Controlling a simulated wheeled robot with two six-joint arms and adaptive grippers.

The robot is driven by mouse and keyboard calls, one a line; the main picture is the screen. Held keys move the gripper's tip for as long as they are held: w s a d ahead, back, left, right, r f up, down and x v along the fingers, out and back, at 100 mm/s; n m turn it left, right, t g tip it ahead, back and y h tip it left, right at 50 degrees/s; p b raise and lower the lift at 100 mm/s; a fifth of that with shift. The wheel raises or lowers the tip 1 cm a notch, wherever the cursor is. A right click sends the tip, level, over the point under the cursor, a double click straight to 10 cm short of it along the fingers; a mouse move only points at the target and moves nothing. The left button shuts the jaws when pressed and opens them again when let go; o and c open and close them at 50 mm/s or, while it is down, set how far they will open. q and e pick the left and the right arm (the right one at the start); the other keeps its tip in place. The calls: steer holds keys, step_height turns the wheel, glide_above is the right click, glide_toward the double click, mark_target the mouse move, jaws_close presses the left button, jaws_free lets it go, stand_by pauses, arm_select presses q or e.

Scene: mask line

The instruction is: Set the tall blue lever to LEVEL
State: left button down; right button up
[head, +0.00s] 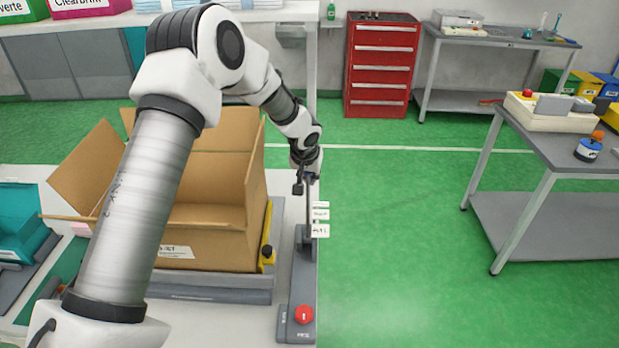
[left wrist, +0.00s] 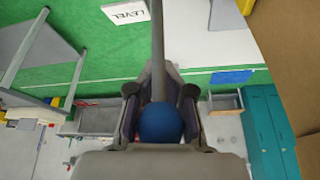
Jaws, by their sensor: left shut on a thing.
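My left gripper (head: 306,180) is shut on the blue ball knob (left wrist: 160,122) of the tall lever. In the left wrist view a finger stands on each side of the knob, and the grey lever rod (left wrist: 158,45) runs away from it. In the head view the rod (head: 308,212) looks about upright above its grey base panel (head: 303,268); the gripper hides the knob. Small white label plates (head: 320,230) stand beside the rod, too small to read there. In the left wrist view a white plate reading LEVEL (left wrist: 125,12) lies left of the rod. My right gripper is out of view.
An open cardboard box (head: 210,240) stands close left of the lever on a grey platform (head: 215,288). A red push button (head: 303,314) sits at the panel's near end. The green floor (head: 420,260) right of the panel is clear up to a grey table (head: 575,150).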

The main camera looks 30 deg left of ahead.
arm_select(q)
steer(key=shift+s+f, duration=0.35)
steer(key=shift+f, duration=0.1)
stand_by(0.4)
steer(key=c, duration=1.2)
jaws_free()
steer(key=shift+w, duration=0.2)
steer(key=shift+r, duration=0.1)
steer(key=v, duration=1.2)
steer(key=shift+a, duration=0.1)
steer(key=shift+w, duration=0.1)
